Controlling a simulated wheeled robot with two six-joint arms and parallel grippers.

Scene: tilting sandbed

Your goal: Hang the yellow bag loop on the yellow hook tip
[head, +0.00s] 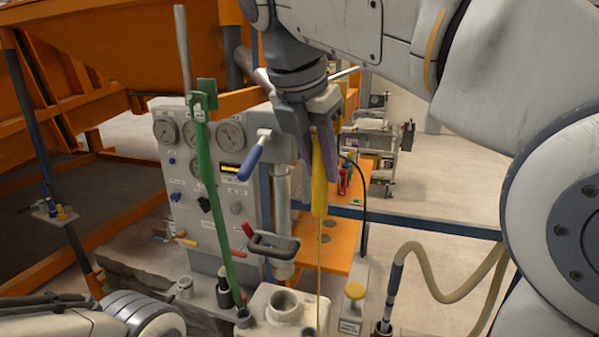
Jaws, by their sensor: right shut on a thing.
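My right gripper (322,168) hangs down at the centre of the head view, its purple-grey fingers shut on a long yellow piece. This yellow piece (320,195) looks like part of the yellow bag, but I cannot make out a loop. It hangs upright, and a thin yellowish line (318,270) runs down below it to the front edge of the picture. I cannot pick out the yellow hook tip. Only my left arm shows at the bottom left; its gripper is out of view.
A grey gauge panel (226,220) and a green lever (212,185) stand left of the gripper. A black handle (273,246) and a grey block with a round port (283,305) are below. An orange shelf (345,215) lies behind. A hose (430,270) curves at right.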

